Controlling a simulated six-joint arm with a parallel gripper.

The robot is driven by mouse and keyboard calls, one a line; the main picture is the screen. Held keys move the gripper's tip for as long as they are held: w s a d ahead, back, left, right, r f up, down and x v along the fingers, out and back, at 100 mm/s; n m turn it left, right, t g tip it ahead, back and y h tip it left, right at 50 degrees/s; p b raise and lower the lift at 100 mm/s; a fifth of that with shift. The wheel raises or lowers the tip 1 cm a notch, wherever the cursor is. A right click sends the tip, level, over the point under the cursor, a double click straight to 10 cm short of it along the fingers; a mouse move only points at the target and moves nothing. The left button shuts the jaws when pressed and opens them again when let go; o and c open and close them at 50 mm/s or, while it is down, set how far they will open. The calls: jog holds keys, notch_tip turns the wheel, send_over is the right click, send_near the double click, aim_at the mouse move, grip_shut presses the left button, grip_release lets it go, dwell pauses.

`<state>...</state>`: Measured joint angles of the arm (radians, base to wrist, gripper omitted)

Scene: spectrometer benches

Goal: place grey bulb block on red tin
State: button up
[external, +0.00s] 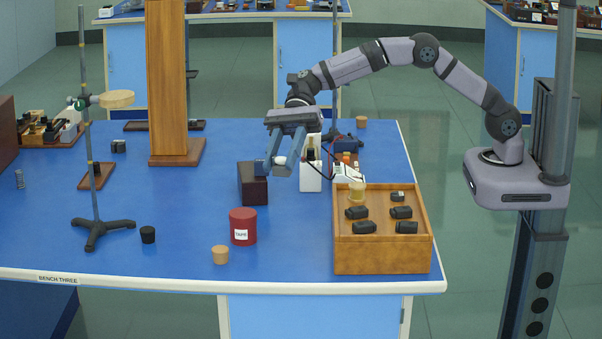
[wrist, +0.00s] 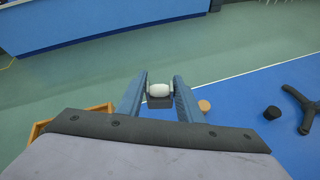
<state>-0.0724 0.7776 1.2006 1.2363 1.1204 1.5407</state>
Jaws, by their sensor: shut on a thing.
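My gripper (external: 275,171) is shut on the grey bulb block (wrist: 160,102), whose pale rounded bulb faces the wrist camera. In the external view the bulb (external: 281,160) shows between the fingers, and the block's body is largely hidden. My gripper also shows in the wrist view (wrist: 160,82), with one finger on each side of the block. The red tin (external: 243,228), labelled TAPE, stands upright on the blue bench, lower in the external view than my gripper and left of it. I cannot make out the tin in the wrist view.
A dark box (external: 253,184) stands just behind the tin. A cork (external: 220,255) and a black stopper (external: 148,235) are in front and left. A wooden tray (external: 382,256) with several black blocks is at right. A wooden column (external: 167,80) and tripod stand (external: 96,228) rise at left.

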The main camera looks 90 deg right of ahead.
aim_at(242, 212)
jog(key=w+d+f+m+t+h, duration=0.2)
jog(key=w+d+m+t, duration=0.4)
jog(key=w, duration=0.4)
jog(key=shift+d+h, duration=0.3)
jog(key=shift+h, duration=0.4)
jog(key=shift+s+f, duration=0.1)
jog(key=shift+f, duration=4.9)
jog(key=shift+f, duration=0.15)
jog(key=o, duration=1.2)
jog(key=shift+o, duration=0.2)
